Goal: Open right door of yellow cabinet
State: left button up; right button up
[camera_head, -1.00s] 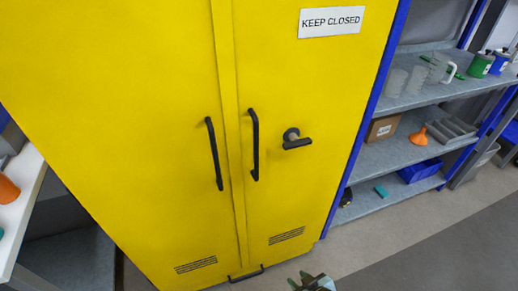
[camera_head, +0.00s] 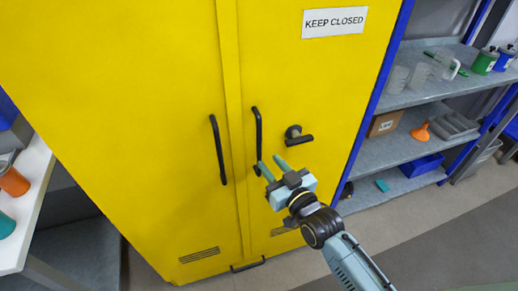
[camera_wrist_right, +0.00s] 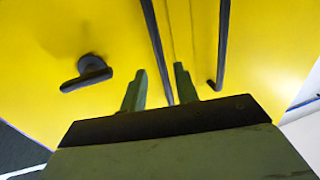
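The yellow cabinet (camera_head: 170,120) stands closed in the head view, both doors flush. Its right door (camera_head: 290,80) carries a long black bar handle (camera_head: 258,135) and a black lever latch (camera_head: 298,136). The left door has its own bar handle (camera_head: 218,150). My right gripper (camera_head: 269,167) is open, its two fingers apart near the lower end of the right door's handle. In the right wrist view the fingers (camera_wrist_right: 156,88) point at the doors, with the right door's handle (camera_wrist_right: 157,45) between their directions; contact cannot be told. My left gripper is not in view.
Grey shelves (camera_head: 400,150) with a blue frame stand right of the cabinet, holding jugs, an orange funnel (camera_head: 420,132) and a blue bin (camera_head: 421,166). A white table (camera_head: 25,200) is at the left. Floor is free at the lower right.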

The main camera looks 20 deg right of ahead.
aim_at(260, 152)
jog(key=x, duration=0.7)
jog(key=shift+s, duration=0.1)
grip_shut()
